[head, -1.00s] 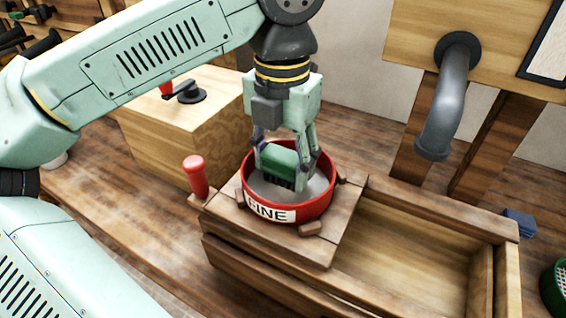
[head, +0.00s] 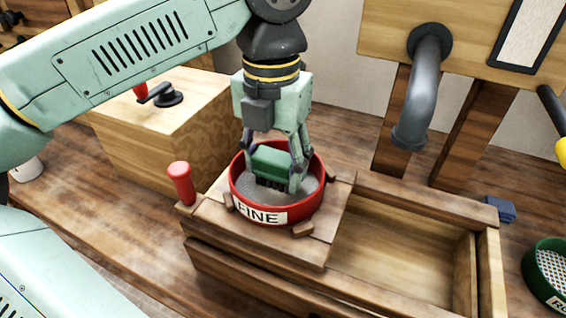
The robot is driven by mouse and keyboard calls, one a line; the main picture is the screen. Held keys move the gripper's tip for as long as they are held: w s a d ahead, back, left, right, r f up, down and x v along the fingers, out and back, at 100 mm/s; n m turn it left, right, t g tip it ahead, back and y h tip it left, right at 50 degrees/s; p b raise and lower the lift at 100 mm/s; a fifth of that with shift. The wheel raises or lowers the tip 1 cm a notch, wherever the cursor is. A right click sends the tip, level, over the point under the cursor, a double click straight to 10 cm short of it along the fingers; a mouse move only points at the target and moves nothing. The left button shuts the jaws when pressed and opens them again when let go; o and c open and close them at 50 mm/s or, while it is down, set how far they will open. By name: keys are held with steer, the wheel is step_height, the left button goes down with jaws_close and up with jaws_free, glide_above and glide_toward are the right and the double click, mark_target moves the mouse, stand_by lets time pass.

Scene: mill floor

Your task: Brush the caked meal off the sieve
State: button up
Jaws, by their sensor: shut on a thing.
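The red round sieve (head: 262,215) labelled FINE sits on a wooden frame (head: 215,215), between small wooden blocks. Its grey mesh (head: 275,197) shows inside the rim; I cannot tell clearly how much meal is caked on it. My gripper (head: 272,165) is shut on a green brush (head: 268,161) and holds it inside the sieve. The dark bristles point down at the mesh and look to be on or just above it. The gripper fingers hide part of the sieve's far right side.
A red handle (head: 181,183) stands at the frame's left corner. An open wooden trough (head: 400,235) lies to the right. A wooden box (head: 165,125) with a crank stands behind left. A grey pipe (head: 420,90) hangs behind. A green sieve (head: 545,275) is at far right.

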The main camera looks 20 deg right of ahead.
mark_target(256, 156)
steer(key=shift+w+a, duration=0.65)
steer(key=shift+w, duration=0.05)
steer(key=shift+r+p, duration=2.25)
steer(key=shift+r, duration=0.8)
steer(key=shift+r+p, duration=1.2)
steer(key=shift+r, duration=0.35)
steer(key=shift+f, duration=0.1)
steer(key=shift+f, duration=0.15)
steer(key=f+b, duration=0.3)
steer(key=f, duration=0.1)
steer(key=a+f+b, duration=0.1)
steer(key=f+b, duration=0.1)
steer(key=shift+s+f+b, duration=0.25)
steer(key=shift+f+b, duration=0.1)
steer(key=shift+f, duration=0.05)
